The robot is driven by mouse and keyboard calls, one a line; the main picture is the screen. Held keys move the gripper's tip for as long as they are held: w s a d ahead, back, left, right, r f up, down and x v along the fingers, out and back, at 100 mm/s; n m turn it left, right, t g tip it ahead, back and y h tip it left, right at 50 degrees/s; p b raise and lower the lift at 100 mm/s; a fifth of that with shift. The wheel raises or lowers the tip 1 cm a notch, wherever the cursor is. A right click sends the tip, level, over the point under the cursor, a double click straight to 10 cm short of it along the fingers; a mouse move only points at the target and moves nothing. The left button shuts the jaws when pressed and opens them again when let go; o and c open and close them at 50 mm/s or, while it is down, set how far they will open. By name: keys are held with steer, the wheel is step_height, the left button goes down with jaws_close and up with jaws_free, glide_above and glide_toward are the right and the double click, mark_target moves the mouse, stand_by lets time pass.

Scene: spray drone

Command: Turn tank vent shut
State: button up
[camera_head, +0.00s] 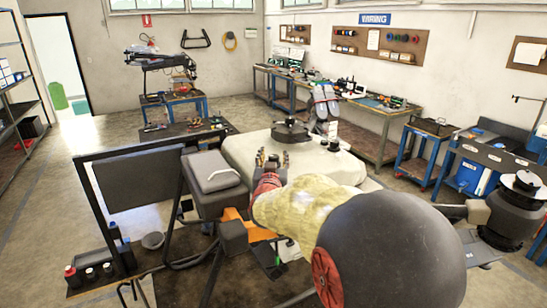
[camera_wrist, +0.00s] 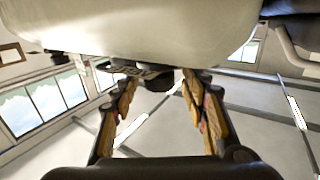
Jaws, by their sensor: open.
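The cream-white tank (camera_head: 330,168) stands in the middle of the head view, with a large round dark lid (camera_head: 290,130) on top. Small black fittings (camera_head: 333,145) stand on the tank top to the right of the lid; which one is the vent I cannot tell. My gripper (camera_head: 272,160) is at the near left edge of the tank, fingers pointing away. In the wrist view my gripper (camera_wrist: 161,88) is open with nothing held. The tank (camera_wrist: 150,25) fills the top of that view, and a dark round part (camera_wrist: 158,80) shows between and beyond the fingertips.
A dark panel on a frame (camera_head: 140,180) and a grey padded block (camera_head: 213,172) stand left of my arm. Blue workbenches (camera_head: 375,125) line the right wall. A drone-like machine (camera_head: 165,60) stands on a cart behind. Open floor lies at left.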

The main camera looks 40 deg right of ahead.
steer(key=shift+d, duration=0.1)
steer(key=shift+c, duration=0.9)
jaws_close()
